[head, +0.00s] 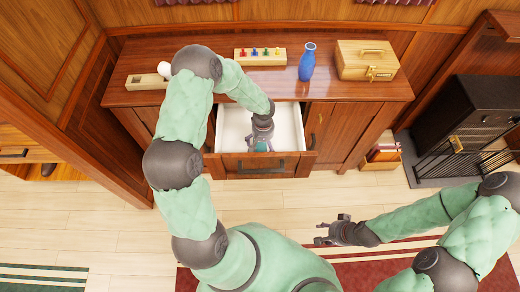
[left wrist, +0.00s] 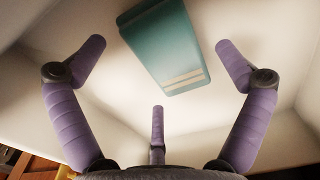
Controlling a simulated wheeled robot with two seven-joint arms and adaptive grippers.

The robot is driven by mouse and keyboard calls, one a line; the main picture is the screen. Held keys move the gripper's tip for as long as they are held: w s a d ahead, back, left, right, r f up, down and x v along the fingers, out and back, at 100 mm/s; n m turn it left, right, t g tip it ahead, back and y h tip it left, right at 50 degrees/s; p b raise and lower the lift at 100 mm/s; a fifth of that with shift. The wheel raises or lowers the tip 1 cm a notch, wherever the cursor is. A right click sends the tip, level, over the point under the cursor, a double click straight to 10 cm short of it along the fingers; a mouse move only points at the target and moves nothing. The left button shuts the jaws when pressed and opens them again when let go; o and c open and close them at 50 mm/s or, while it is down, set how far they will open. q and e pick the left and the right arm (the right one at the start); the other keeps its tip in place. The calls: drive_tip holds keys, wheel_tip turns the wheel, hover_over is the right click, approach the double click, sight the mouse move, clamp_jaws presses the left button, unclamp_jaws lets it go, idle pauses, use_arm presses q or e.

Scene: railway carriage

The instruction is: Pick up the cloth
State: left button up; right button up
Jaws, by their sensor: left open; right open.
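The cloth (left wrist: 163,45) is a folded teal piece with pale stripes at one end, lying flat on the white floor of the open drawer (head: 282,164). In the head view only a bit of the cloth (head: 263,146) shows beneath my left gripper (head: 261,138). My left gripper reaches down into the drawer. In the left wrist view its purple fingers (left wrist: 158,72) are spread open and empty, with the cloth ahead, between and beyond the two upper fingers. My right gripper (head: 330,232) is open and empty, out over the floor in front of the cabinet.
The wooden cabinet (head: 350,92) carries a blue vase (head: 307,62), a wooden box (head: 366,60), a peg block (head: 259,57) and a wooden holder (head: 146,82). The drawer walls stand close around my left gripper. A black stove (head: 470,110) is at right.

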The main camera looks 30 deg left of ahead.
sight(263, 146)
use_arm(q)
wheel_tip(263, 146, down, 2)
drive_tip(key=shift+f, duration=0.2)
drive_tip(key=c, duration=1.1)
drive_tip(key=shift+r, duration=0.1)
wheel_tip(263, 146, up, 10)
drive_tip(key=p, duration=0.2)
drive_tip(key=shift+p, duration=0.4)
